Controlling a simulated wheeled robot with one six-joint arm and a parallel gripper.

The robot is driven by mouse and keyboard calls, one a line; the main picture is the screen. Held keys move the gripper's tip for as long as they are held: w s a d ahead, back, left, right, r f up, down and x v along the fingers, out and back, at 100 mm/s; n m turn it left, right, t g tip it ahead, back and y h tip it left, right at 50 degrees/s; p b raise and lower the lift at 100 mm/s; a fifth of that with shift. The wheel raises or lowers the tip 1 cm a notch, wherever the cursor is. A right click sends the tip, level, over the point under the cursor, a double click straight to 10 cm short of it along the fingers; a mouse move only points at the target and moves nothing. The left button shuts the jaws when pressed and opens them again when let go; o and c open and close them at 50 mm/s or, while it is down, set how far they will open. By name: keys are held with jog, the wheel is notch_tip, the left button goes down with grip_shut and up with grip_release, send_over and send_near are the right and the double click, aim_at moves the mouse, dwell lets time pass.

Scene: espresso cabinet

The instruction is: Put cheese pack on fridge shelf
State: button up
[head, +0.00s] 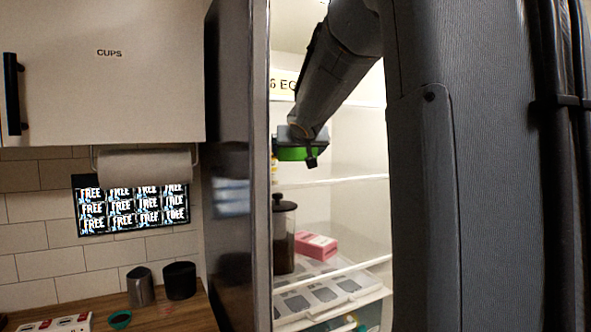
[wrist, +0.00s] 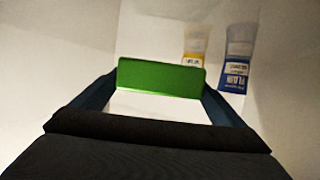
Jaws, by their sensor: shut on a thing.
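My gripper (head: 303,135) is inside the open fridge, above the middle shelf (head: 350,181). It is shut on a green and white pack (head: 292,154), apparently the cheese pack; no name on it is readable. In the wrist view the pack's green side (wrist: 160,77) and white face lie between the two dark blue fingers of my gripper (wrist: 160,86). In the head view my arm hides part of the fridge inside, and I cannot tell how far the pack is above the shelf.
In the wrist view a yellow-labelled container (wrist: 196,45) and a blue-labelled pack (wrist: 236,62) stand beyond, to the right. Lower down are a French press (head: 284,238) and a pink box (head: 316,246). A dark fridge door (head: 230,170) borders the left.

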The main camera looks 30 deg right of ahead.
aim_at(298, 160)
notch_tip(298, 160, down, 4)
jog(key=b, duration=0.2)
jog(key=shift+r+b, duration=0.25)
jog(key=shift+b, duration=0.15)
jog(key=shift+w+f, duration=0.15)
jog(key=shift+w, duration=0.05)
jog(key=shift+f, duration=0.1)
jog(key=o, duration=1)
jog(key=shift+f, duration=0.1)
jog(key=shift+r, duration=0.2)
jog(key=shift+s+a+r, duration=0.15)
jog(key=shift+s, duration=0.15)
jog(key=p+v, duration=0.1)
jog(key=v, duration=1)
jog(key=shift+p, duration=0.35)
jog(key=shift+s, duration=0.15)
